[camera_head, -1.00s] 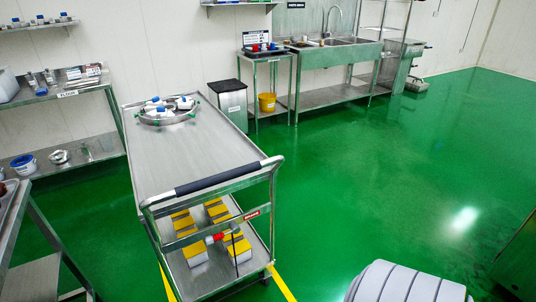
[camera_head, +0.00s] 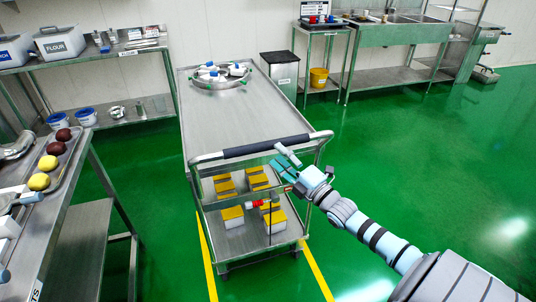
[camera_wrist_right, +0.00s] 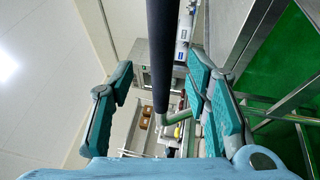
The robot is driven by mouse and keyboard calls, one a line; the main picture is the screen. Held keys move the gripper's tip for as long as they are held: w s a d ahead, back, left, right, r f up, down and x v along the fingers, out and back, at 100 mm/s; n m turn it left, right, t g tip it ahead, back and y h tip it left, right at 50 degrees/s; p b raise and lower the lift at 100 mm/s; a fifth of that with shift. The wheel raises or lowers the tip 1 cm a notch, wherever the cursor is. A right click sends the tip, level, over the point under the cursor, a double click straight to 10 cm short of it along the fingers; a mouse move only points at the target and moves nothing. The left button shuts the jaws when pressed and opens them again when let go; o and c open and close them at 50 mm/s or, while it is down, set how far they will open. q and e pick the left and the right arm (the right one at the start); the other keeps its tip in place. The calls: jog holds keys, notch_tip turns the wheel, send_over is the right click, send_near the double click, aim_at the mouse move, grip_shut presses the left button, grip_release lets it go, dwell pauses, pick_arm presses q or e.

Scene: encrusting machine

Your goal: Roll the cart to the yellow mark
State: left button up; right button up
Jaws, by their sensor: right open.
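The steel cart (camera_head: 235,120) stands in the middle of the head view, with its dark-gripped push handle (camera_head: 266,146) facing me. Yellow floor lines (camera_head: 318,270) show at both sides of the cart's near end. My right gripper (camera_head: 287,158) is open at the right part of the handle. In the right wrist view the dark handle bar (camera_wrist_right: 160,45) runs between the spread fingers of my right gripper (camera_wrist_right: 161,78), with a visible gap on both sides. I cannot tell whether the handle is touched. My left gripper is not in view.
A round tray (camera_head: 222,82) with white containers sits on the cart top; yellow-topped boxes (camera_head: 232,213) fill its lower shelf. A steel table (camera_head: 80,190) stands close at left. A bin (camera_head: 280,75) and sink (camera_head: 400,35) are behind. Green floor at right is clear.

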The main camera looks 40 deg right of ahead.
aim_at(270, 148)
jog(key=b+x, duration=0.1)
jog(key=x, duration=0.3)
jog(key=shift+w+f, duration=0.1)
jog(key=shift+w, duration=0.3)
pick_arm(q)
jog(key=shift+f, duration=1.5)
pick_arm(e)
jog(key=shift+w, duration=0.5)
jog(key=shift+c, duration=0.6)
grip_shut()
